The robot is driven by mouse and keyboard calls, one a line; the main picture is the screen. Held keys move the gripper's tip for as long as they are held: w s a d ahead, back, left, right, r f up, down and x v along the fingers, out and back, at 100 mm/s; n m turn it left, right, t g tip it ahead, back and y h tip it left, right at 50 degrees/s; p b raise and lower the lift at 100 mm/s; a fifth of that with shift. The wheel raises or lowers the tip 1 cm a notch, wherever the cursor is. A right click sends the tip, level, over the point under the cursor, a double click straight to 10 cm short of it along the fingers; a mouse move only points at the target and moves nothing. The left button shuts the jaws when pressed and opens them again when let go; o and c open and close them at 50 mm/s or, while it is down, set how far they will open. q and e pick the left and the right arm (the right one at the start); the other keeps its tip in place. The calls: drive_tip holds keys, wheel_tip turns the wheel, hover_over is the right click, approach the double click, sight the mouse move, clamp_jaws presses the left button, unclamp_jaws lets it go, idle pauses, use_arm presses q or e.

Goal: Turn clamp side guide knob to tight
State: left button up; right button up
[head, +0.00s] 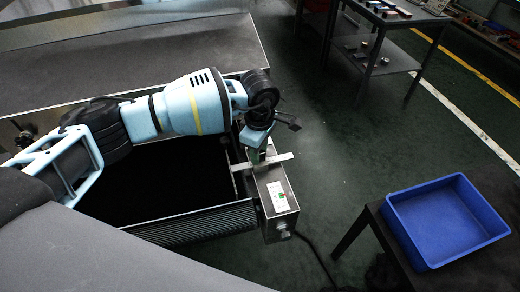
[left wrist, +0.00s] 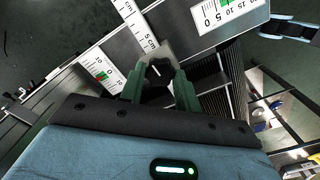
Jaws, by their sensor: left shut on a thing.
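The clamp knob (left wrist: 158,70) is dark and lobed, with a pale mark on its face, in the left wrist view. The two green fingers of my left gripper (left wrist: 158,86) are shut on it from both sides. In the head view my left gripper (head: 258,148) points down at the metal side guide housing (head: 272,218) and hides the knob. A white label with red and green marks (head: 278,195) is on the housing; it also shows in the left wrist view (left wrist: 101,75). A scale bar (left wrist: 138,28) marked in cm runs up to the knob. My right gripper is not in view.
A dark conveyor belt (head: 165,185) lies left of the housing. A blue bin (head: 446,221) stands on a dark table at the lower right. A work table (head: 395,20) with small parts stands at the top right. Open green floor (head: 345,135) lies between.

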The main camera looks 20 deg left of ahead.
use_arm(q)
drive_tip(key=shift+m, duration=0.4)
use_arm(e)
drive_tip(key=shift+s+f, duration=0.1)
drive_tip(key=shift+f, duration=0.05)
use_arm(q)
drive_tip(key=o, duration=0.9)
drive_tip(key=shift+o, duration=0.3)
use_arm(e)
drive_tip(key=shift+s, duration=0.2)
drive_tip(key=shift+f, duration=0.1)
use_arm(q)
drive_tip(key=shift+r, duration=0.1)
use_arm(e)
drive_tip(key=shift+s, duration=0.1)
use_arm(q)
wheel_tip(320, 180, up, 7)
drive_tip(key=shift+f, duration=0.2)
drive_tip(key=shift+r, duration=0.5)
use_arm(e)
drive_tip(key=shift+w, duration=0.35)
